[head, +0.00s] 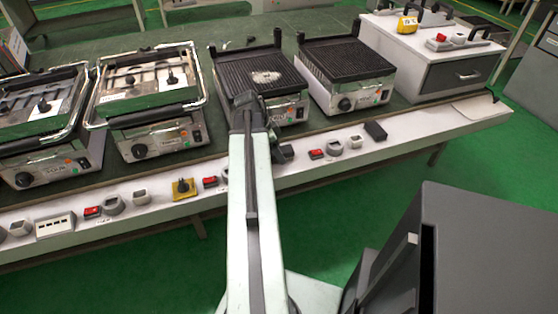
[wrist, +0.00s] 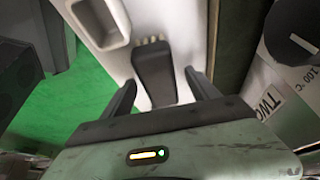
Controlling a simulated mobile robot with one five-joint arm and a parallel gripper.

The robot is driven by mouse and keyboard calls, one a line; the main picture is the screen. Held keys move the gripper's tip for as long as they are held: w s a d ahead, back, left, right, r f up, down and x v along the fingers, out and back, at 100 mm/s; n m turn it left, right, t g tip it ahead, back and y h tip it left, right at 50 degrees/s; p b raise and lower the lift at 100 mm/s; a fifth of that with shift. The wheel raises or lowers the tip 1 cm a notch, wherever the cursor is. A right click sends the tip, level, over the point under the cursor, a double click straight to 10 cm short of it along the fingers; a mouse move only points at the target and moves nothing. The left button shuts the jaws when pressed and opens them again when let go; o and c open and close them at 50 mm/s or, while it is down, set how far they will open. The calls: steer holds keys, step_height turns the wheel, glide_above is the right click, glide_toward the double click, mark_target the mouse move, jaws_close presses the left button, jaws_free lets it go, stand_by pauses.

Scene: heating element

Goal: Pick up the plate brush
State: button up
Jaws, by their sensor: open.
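The plate brush (wrist: 153,62) shows in the wrist view as a dark handle with pale bristles at its far end. It lies on the white front ledge of the bench. My gripper (wrist: 160,77) is open, with one finger on each side of the brush handle. I see no firm contact between fingers and handle. In the head view my arm hides most of that spot. A small dark shape shows just right of the arm end there, and I cannot tell whether it is the brush or a finger.
A white socket block (wrist: 101,20) sits close beside the bristles. A heater with a dark knob (wrist: 290,30) stands to the right in the wrist view. In the head view, ridged grills (head: 345,55), red switches (head: 317,154) and a black box (head: 375,130) line the bench.

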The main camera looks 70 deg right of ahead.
steer(key=shift+x, duration=0.85)
steer(key=shift+r, duration=0.15)
steer(key=shift+a+f, duration=0.1)
steer(key=shift+f, duration=0.1)
jaws_close()
step_height(320, 180, up, 11)
steer(key=p, duration=1)
steer(key=shift+f, duration=0.3)
